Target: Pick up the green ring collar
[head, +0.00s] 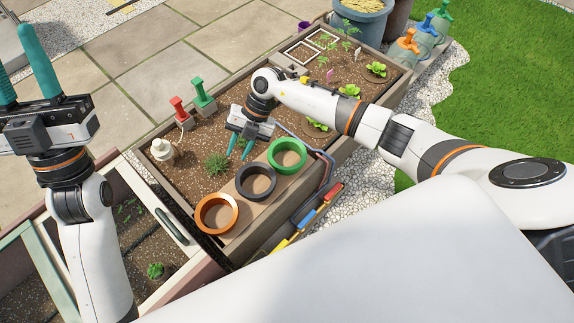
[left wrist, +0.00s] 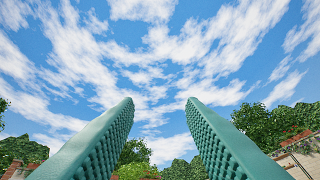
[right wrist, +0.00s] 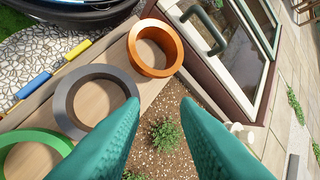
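The green ring collar (head: 287,151) lies flat on a wooden board in the planter in the head view, at the right end of a row of three rings. Part of it shows at the lower left of the right wrist view (right wrist: 22,148). My right gripper (head: 238,150) is open and empty, pointing down over the soil just left of the green ring and behind the dark ring. Its teal fingers stand apart in the right wrist view (right wrist: 160,110). My left gripper (head: 22,70) is raised at the left, fingers up, open and empty against the sky in the left wrist view (left wrist: 160,105).
A dark grey ring (head: 256,182) and an orange ring (head: 217,213) share the board (head: 236,190). Red (head: 181,113) and green (head: 203,96) handled tools stand in the soil. A small plant (head: 216,163) grows near the right gripper. A dark hose-like loop (head: 325,160) lies beside the green ring.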

